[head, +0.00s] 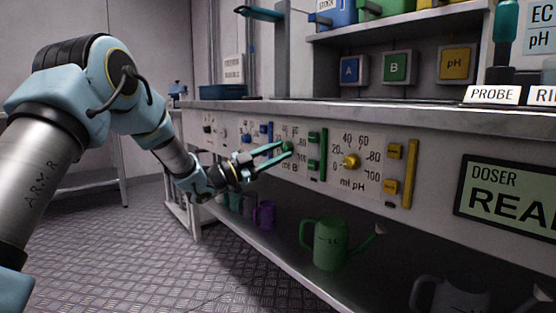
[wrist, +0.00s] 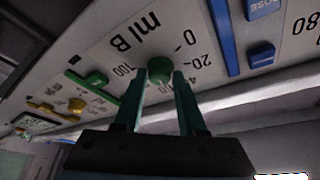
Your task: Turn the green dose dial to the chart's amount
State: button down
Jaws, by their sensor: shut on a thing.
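The green dose dial (head: 287,147) sits on the front panel under the counter, on the scale marked "ml B". In the wrist view the green dial (wrist: 160,69) is a round knob with 0, 20, 40 and 100 readable around it. My gripper (head: 285,148) reaches the panel from the left. Its two teal fingers (wrist: 160,76) are shut on the dial, one on each side. They hide part of the scale, and I cannot read a pointer on the dial. I cannot pick out a chart with a readable amount.
Right of the dial are green buttons (head: 313,165), a yellow pH dial (head: 351,161) and a display (head: 510,196) reading "DOSER" and partly "READ". A blue dose button (wrist: 263,8) shows in the wrist view. A green watering can (head: 330,243) stands on the lower shelf.

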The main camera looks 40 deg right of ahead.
jog(key=shift+m+g+y, duration=0.3)
jog(key=shift+m, duration=0.6)
jog(key=shift+b, duration=0.3)
jog(key=c, duration=0.5)
grip_release()
jog(key=shift+w+a, duration=0.1)
jog(key=p+v, duration=0.2)
jog(key=v, duration=0.8)
jog(key=shift+a, duration=0.25)
jog(key=shift+w+f, duration=0.1)
